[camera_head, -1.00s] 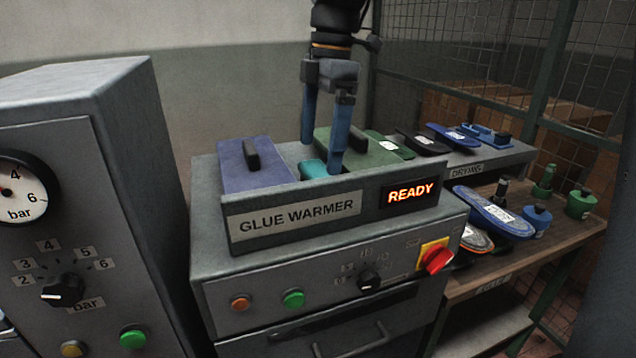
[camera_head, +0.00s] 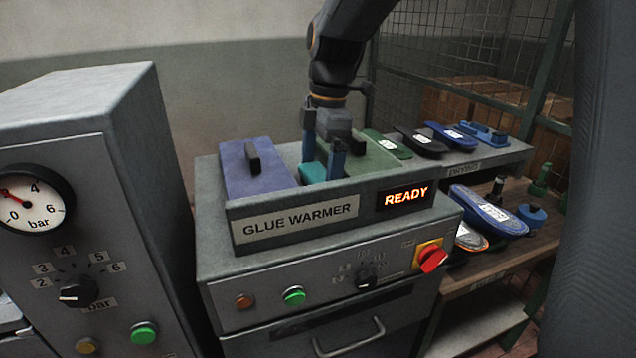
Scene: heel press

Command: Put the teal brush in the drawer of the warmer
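The glue warmer (camera_head: 232,212) stands in the middle, with an open well in its top between two lids. A teal thing, apparently the teal brush (camera_head: 314,173), shows partly inside this well; the front wall and my gripper hide the rest. My gripper (camera_head: 323,168) points down into the well with its fingers apart, one on each side of the teal thing. I cannot tell whether they touch it. The drawer (camera_head: 385,322) is low on the warmer's front, with a bar handle (camera_head: 350,339); it looks shut.
A purple lid (camera_head: 258,178) and a green lid (camera_head: 372,156) flank the well. A press cabinet (camera_head: 95,110) with a gauge stands close on the left. On the right, a drying shelf (camera_head: 500,160) and a lower bench (camera_head: 535,240) hold soles and pots. A red knob (camera_head: 433,259) sticks out in front.

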